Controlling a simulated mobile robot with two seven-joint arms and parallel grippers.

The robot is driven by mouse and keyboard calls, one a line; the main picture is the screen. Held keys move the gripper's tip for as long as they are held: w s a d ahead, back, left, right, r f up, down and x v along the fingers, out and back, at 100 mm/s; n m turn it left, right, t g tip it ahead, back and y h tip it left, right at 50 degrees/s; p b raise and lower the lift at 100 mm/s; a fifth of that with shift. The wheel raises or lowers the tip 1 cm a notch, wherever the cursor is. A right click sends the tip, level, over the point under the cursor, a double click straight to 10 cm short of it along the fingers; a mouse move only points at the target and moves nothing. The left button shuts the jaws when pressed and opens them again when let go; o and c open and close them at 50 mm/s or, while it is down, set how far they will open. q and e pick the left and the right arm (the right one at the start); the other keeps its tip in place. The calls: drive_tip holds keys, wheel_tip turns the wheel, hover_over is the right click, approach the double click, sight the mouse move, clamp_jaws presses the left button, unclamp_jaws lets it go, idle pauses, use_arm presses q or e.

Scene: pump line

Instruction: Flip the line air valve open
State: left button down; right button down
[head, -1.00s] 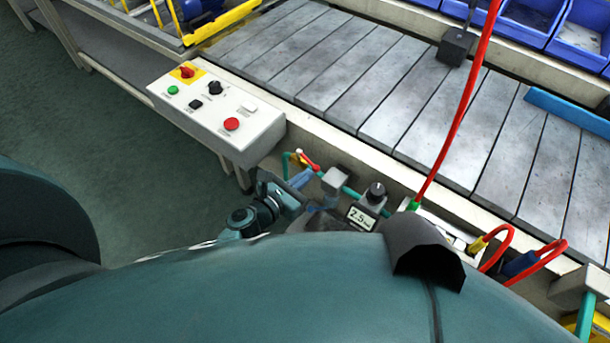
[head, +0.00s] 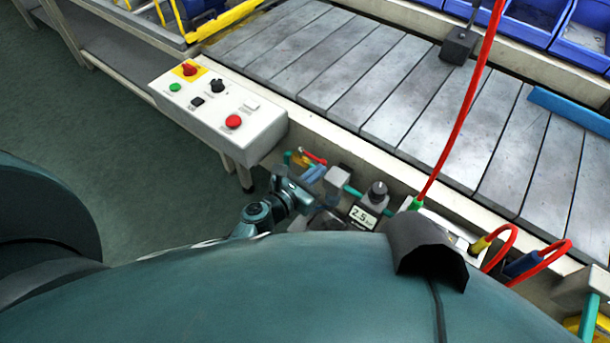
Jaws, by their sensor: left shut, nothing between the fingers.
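The line air valve's red lever (head: 314,158) shows just right of the control box, at the conveyor's near side. It slants down to the right. A small yellow part (head: 297,161) and green-blue pipe show beside it. My left gripper (head: 313,174) is shut and empty, with its bluish fingers just below the lever. I cannot tell whether they touch it. My wrist and fingers hide part of the valve and its pipe. My right gripper is not in view.
The control box (head: 260,135) with red, green and black controls stands left of the valve. A gauge (head: 363,217) reading about 2.5 and a black knob (head: 377,191) are to the right. A red hose (head: 463,110) rises past the slatted conveyor (head: 385,85).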

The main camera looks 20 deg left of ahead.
use_arm(q)
drive_tip(key=v, duration=1.3)
drive_tip(key=s+d+m+g+y+p, duration=0.1)
drive_tip(key=s+m+g, duration=0.1)
drive_tip(key=m, duration=1.5)
drive_tip(key=s+d+r+m+g+y+p, duration=0.1)
drive_tip(key=s+m, duration=0.4)
drive_tip(key=m, duration=1.2)
drive_tip(key=shift+d+r+g+y+p, duration=0.25)
drive_tip(key=shift+r+g+y+p, duration=0.15)
drive_tip(key=shift+g+p, duration=0.15)
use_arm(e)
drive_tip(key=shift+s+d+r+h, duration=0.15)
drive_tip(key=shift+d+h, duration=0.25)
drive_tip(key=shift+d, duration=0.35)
